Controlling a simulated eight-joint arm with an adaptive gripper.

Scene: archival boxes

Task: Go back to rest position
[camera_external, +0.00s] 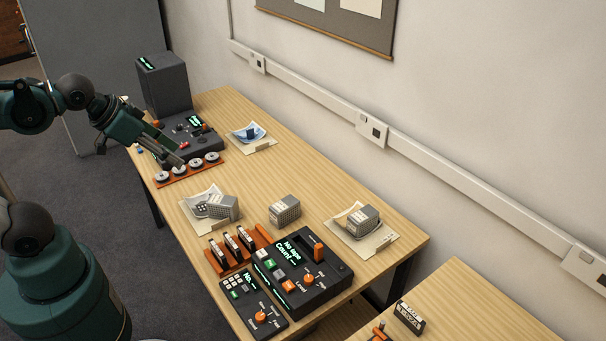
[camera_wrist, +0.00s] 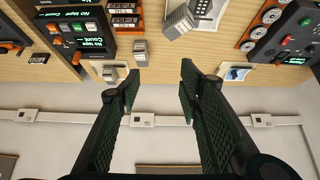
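My gripper (camera_external: 178,152) is at the left of the external view, at the end of my teal arm, and appears over the far-left part of the wooden table (camera_external: 240,182). In the wrist view my gripper (camera_wrist: 158,85) has its two dark ribbed fingers spread wide, with nothing between them. Beyond the fingertips, that view shows the table edge and the pale wall, with the table at the top. In the external view the fingertips overlap the dark console and the row of discs; I cannot tell the height above them.
A dark console (camera_external: 205,142) and an orange rack of discs (camera_external: 163,180) are near my gripper. Grey boxes (camera_external: 285,211) and papers lie mid-table. Black control units (camera_external: 330,283) and an orange cartridge rack (camera_external: 214,263) stand at the near end. The wall (camera_external: 480,90) runs behind.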

